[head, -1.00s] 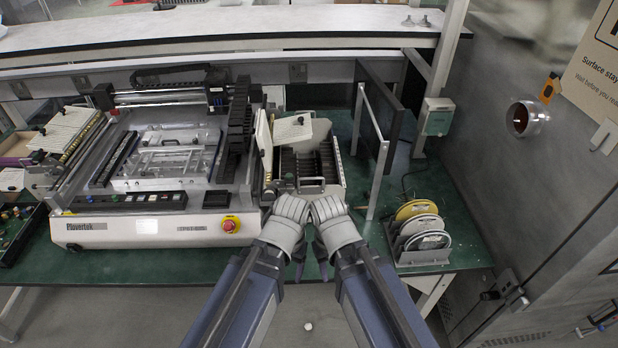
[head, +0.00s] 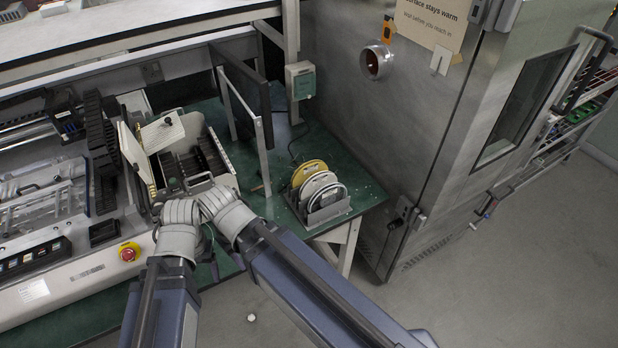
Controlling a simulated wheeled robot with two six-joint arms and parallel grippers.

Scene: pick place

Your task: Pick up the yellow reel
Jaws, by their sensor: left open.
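The yellow reel (head: 303,170) stands upright at the back left of a small grey rack (head: 330,211) on the green table. Two white reels (head: 318,183) stand in front of it in the same rack. My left gripper (head: 180,210) is open at the table's front edge, left of the rack and apart from the reel. My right gripper (head: 213,202) is right beside it, also left of the reel. Its fingertips are hidden, so I cannot tell whether its jaws are open. Neither gripper touches the reel.
A machine with a red button (head: 129,251) fills the left. An open bin (head: 195,160) and upright panels (head: 248,115) stand behind my grippers. A large metal cabinet (head: 400,130) rises right of the table (head: 370,195). The floor at lower right is clear.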

